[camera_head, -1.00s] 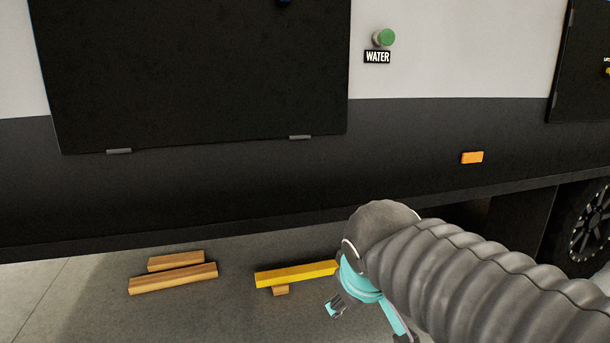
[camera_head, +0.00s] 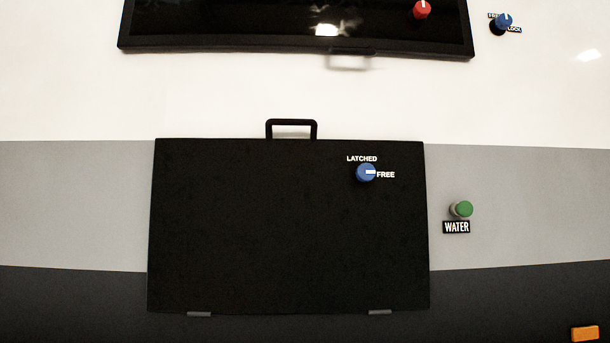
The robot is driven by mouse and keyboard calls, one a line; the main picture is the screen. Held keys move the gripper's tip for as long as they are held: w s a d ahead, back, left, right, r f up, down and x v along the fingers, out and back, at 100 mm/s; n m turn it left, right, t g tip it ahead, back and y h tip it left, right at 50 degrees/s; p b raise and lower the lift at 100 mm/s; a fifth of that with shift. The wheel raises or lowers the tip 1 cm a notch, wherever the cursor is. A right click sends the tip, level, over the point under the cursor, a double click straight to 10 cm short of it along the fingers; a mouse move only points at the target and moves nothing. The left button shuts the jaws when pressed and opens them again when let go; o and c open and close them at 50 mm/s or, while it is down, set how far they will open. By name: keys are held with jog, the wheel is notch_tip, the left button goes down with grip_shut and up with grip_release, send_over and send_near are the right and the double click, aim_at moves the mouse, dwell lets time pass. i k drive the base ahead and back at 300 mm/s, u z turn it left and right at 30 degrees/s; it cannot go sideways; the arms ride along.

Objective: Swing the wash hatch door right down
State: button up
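The wash hatch door (camera_head: 270,235) is a black rectangular panel in the middle of the head view. It stands upright, flush or nearly flush with the caravan wall. A black loop handle (camera_head: 291,123) sticks up at its top edge. Two small grey hinges, a left one (camera_head: 199,314) and a right one (camera_head: 380,312), sit at its bottom edge. A blue knob (camera_head: 366,172) at its upper right has its white mark pointing to FREE; LATCHED is printed above it. My gripper is out of view.
A green knob (camera_head: 463,209) labelled WATER is to the right of the door. Above is a dark window-like panel (camera_head: 290,30) with a red knob (camera_head: 421,9). Another blue knob (camera_head: 504,20) is at the upper right. An orange marker (camera_head: 585,334) is at the lower right.

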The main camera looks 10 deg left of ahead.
aim_at(268, 225)
jog(key=k, duration=0.5)
jog(key=u, duration=2.15)
jog(key=i, duration=1.35)
jog(key=z, duration=2.2)
